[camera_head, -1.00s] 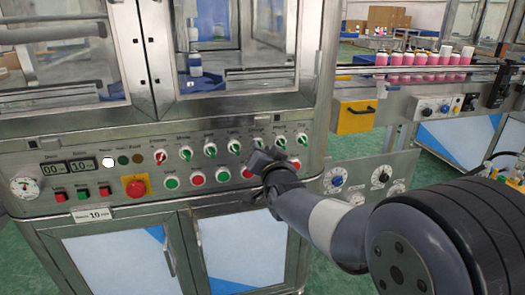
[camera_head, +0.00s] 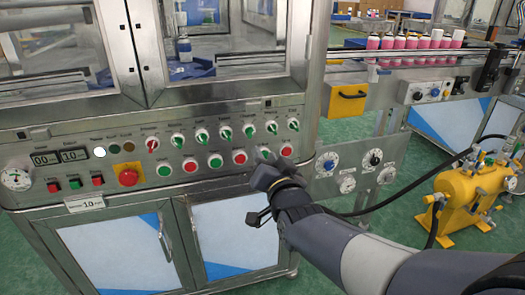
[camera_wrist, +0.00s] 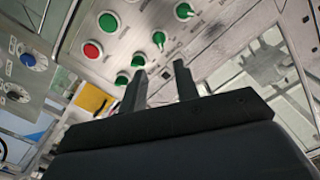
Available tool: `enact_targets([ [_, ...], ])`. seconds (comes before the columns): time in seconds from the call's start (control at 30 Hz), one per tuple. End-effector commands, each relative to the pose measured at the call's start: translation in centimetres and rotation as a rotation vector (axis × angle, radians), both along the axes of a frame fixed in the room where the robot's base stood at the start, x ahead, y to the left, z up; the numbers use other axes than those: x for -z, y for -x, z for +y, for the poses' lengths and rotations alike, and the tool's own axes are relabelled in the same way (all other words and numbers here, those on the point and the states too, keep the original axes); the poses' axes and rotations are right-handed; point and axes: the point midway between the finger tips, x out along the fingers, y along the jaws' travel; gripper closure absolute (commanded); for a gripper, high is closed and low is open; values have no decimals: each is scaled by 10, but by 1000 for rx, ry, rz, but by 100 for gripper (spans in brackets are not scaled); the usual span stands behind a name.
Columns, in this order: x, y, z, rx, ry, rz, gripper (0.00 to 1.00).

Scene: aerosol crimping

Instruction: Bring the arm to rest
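My arm reaches in from the lower right of the head view, and my gripper (camera_head: 257,190) is in front of the lower right of the machine's control panel (camera_head: 100,148). In the wrist view, the two dark fingers of my gripper (camera_wrist: 160,70) stand apart with nothing between them, so it is open and empty. The panel's red and green buttons and green switches show beyond the fingers. I cannot tell the exact gap between gripper and panel, but no contact shows.
Steel cabinet doors (camera_head: 235,235) are below the panel. A conveyor (camera_head: 400,62) carries several pink cans at the back right. A yellow machine (camera_head: 470,200) with a black hose stands at the right. Green floor (camera_head: 400,215) shows between them.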

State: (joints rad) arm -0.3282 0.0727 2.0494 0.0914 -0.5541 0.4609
Motion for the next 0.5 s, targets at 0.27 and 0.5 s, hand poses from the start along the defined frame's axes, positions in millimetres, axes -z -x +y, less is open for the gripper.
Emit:
enact_targets([
  [0.27,0,2,0,0,0,0,70],
  [0.5,1,-7,2,0,0,1,70],
])
